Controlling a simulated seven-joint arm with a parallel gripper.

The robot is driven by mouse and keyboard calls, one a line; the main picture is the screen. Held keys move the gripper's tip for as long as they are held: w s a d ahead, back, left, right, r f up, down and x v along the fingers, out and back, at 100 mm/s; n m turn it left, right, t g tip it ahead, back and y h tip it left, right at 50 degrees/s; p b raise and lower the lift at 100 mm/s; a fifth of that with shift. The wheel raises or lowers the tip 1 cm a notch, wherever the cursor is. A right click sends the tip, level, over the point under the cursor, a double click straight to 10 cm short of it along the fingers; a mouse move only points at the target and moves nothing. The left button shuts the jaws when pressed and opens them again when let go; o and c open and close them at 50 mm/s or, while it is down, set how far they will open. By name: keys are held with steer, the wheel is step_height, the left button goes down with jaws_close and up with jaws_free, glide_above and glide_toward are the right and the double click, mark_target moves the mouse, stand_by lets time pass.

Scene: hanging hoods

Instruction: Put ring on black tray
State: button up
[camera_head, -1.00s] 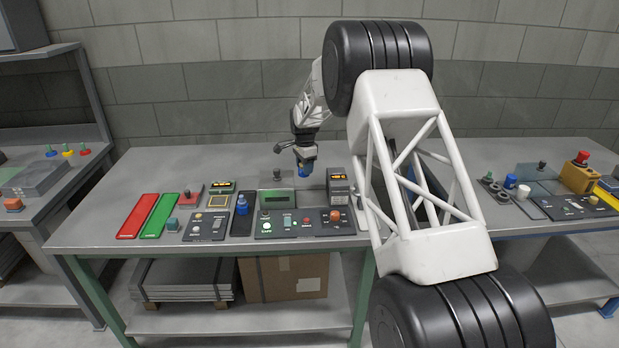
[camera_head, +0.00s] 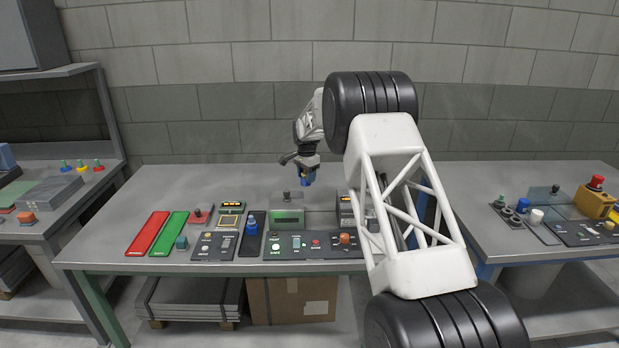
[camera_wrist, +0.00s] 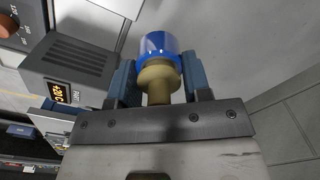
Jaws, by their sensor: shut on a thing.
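My gripper (camera_head: 306,174) is over the back half of the middle table. It is shut on a blue-ended piece with a tan, stepped neck (camera_wrist: 158,50), which sits between the two blue-grey fingers (camera_wrist: 158,85) in the wrist view. I cannot tell whether this piece is the ring. In the head view only its small blue end (camera_head: 306,183) shows, apart from the table top. A narrow black tray (camera_head: 248,248) lies at the front of the table, left of and nearer than my gripper, with a blue knob-shaped piece (camera_head: 251,227) on it.
A green-fronted box (camera_head: 288,218) stands below my gripper in the picture. A grey display box (camera_wrist: 70,70) is close by. Control panels (camera_head: 310,245) line the front edge. Red (camera_head: 148,233) and green (camera_head: 170,234) strips lie left. The table's back left is clear.

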steer(key=s+a+f+m, duration=0.1)
steer(key=s+a+m, duration=0.3)
steer(key=a, duration=0.6)
steer(key=s+a+f+m, duration=0.1)
steer(key=s+a+m, duration=0.3)
steer(key=a, duration=0.5)
steer(key=shift+a+f+m, duration=0.35)
steer(key=shift+m, duration=1.05)
steer(key=shift+f, duration=0.1)
steer(key=shift+f, duration=3.3)
steer(key=shift+f, duration=0.55)
steer(key=o, duration=1)
steer(key=shift+r, duration=0.1)
steer(key=shift+r, duration=3.8)
